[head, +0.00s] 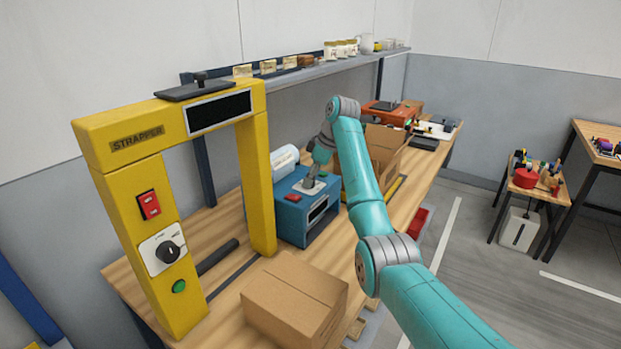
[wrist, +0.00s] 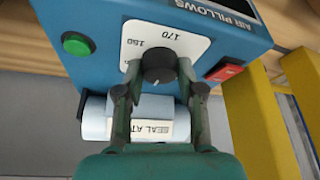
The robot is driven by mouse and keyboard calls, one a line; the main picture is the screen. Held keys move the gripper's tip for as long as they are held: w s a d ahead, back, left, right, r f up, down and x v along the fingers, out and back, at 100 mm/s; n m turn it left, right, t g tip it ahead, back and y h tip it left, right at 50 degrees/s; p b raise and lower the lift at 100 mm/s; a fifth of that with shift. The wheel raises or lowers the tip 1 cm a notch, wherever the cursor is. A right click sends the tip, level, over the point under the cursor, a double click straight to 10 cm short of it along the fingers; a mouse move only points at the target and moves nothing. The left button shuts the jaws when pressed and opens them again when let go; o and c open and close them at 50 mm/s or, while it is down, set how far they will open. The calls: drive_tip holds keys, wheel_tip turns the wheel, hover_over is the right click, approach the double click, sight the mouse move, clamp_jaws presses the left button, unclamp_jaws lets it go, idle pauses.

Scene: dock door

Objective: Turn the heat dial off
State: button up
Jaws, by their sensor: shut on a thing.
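A blue machine marked AIR PILLOWS (head: 290,220) stands on the wooden bench. It also fills the top of the wrist view (wrist: 90,25). Its black round dial (wrist: 158,62) sits on a white plate with the numbers 150 and 170 showing. My gripper (wrist: 158,82) has one finger on each side of the dial and is shut on it. In the head view my gripper (head: 313,180) reaches down onto the machine's top, and the dial is hidden there. The dial's pointer and its off mark cannot be made out.
A yellow strapper frame (head: 258,190) stands at left, with its own black dial (head: 168,251). The blue machine has a green button (wrist: 76,43) and a red switch (wrist: 224,71) beside the dial. A closed carton (head: 295,300) is in front; an open carton (head: 385,145) stands behind.

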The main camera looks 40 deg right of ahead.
drive_tip(key=shift+n, duration=0.4)
drive_tip(key=shift+f, duration=0.1)
drive_tip(key=o, duration=1.1)
drive_tip(key=shift+o, duration=0.2)
